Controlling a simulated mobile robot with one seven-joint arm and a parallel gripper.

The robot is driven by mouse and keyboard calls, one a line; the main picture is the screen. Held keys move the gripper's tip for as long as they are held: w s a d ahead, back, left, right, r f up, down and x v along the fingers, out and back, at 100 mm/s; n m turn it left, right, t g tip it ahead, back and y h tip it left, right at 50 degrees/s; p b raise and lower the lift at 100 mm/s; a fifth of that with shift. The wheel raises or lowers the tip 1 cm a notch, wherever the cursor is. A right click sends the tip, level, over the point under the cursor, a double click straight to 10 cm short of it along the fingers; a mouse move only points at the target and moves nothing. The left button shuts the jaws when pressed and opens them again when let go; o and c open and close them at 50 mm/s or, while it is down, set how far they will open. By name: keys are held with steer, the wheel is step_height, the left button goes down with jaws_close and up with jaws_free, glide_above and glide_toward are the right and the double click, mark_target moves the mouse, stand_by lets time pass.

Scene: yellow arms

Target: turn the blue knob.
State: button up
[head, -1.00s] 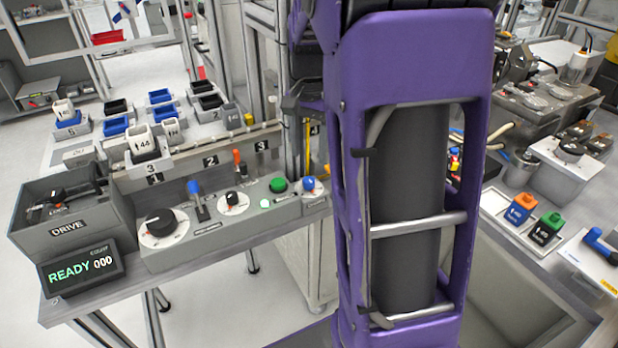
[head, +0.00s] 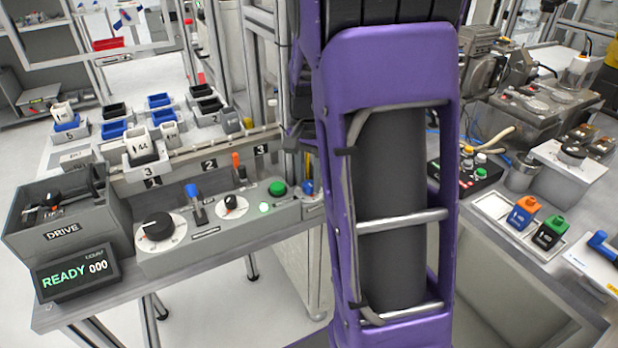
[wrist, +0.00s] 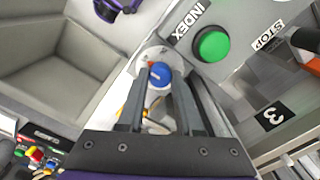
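The blue knob (wrist: 160,75) sits on a round white plate at the end of the grey control panel, in the wrist view. My gripper (wrist: 161,80) is open, with its two grey fingers pointing at the knob, one toward each side of it. I cannot tell whether the fingers touch it or how deep they reach. In the head view the blue knob (head: 308,187) is partly hidden at the edge of my purple arm, and my gripper is hidden there.
A green button (wrist: 211,45) labelled INDEX sits close beside the knob. The panel also carries a black dial (head: 159,227), a blue-handled lever (head: 194,197) and a smaller dial (head: 231,203). A grey bin (wrist: 60,60) lies to the left in the wrist view.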

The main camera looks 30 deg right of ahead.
jaws_close()
steer(key=shift+n, duration=0.3)
steer(key=n+p, duration=0.1)
steer(key=n, duration=0.4)
steer(key=shift+r, duration=0.1)
steer(key=n+p, duration=0.1)
steer(key=n, duration=0.5)
steer(key=shift+n, duration=0.3)
steer(key=o, duration=0.7)
jaws_free()
steer(key=shift+c, duration=0.2)
steer(key=shift+a, duration=0.1)
